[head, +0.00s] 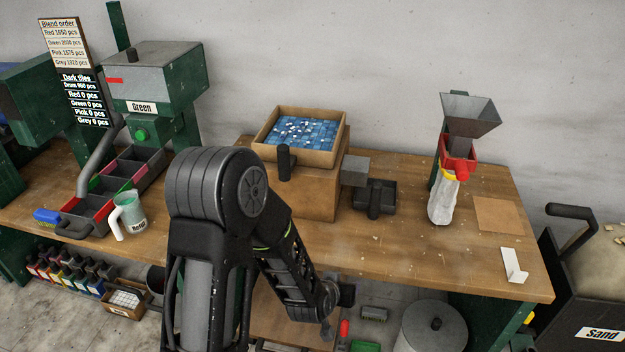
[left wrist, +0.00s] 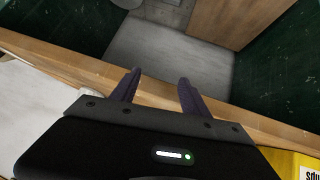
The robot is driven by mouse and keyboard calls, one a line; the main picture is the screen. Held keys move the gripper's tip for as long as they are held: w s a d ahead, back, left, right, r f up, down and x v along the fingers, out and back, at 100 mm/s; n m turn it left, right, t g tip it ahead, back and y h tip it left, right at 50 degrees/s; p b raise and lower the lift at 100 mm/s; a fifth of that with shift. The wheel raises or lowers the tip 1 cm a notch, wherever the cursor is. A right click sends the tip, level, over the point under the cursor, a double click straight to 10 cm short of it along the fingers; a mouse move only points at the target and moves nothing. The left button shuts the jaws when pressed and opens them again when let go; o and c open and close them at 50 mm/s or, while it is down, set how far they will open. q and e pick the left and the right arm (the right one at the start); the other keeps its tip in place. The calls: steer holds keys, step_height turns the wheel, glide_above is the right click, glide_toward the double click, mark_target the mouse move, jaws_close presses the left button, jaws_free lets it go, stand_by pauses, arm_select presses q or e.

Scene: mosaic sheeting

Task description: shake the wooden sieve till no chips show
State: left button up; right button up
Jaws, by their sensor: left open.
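The wooden sieve (head: 297,156) sits on a wooden box (head: 315,197) on the bench, with a dark upright handle (head: 285,164) at its front. Blue tiles (head: 298,135) fill it, and several pale chips show on top, mostly in the middle and back. My left gripper shows in the left wrist view (left wrist: 157,88), its two dark fingers apart with nothing between them, over a wooden edge. In the head view one arm stands in front of the bench; its fingers are not clear there. My right gripper is not seen.
A grey chute (head: 355,171) sticks out of the box above a black tray (head: 389,196). A funnel stand (head: 470,115) with a white bag (head: 442,202) stands to the right. A white jug (head: 130,216) and divided bins stand left. The front right bench is mostly clear.

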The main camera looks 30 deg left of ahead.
arm_select(q)
steer(key=r, duration=0.2)
steer(key=n+t+y+p, duration=0.25)
steer(key=t+y, duration=0.35)
steer(key=y, duration=0.3)
glide_toward(283, 153)
steer(key=x, duration=0.4)
steer(key=shift+d+n+b, duration=0.15)
steer(key=shift+n+b, duration=0.15)
steer(key=shift+n, duration=0.15)
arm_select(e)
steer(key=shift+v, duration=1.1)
arm_select(q)
steer(key=shift+w, duration=0.1)
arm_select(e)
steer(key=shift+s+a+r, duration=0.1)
arm_select(q)
steer(key=p+x, duration=0.1)
steer(key=x, duration=0.6)
steer(key=shift+w+a+p, duration=0.2)
steer(key=shift+a+p, duration=0.1)
steer(key=shift+a, duration=0.05)
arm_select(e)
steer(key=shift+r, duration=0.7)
arm_select(q)
steer(key=shift+c, duration=0.5)
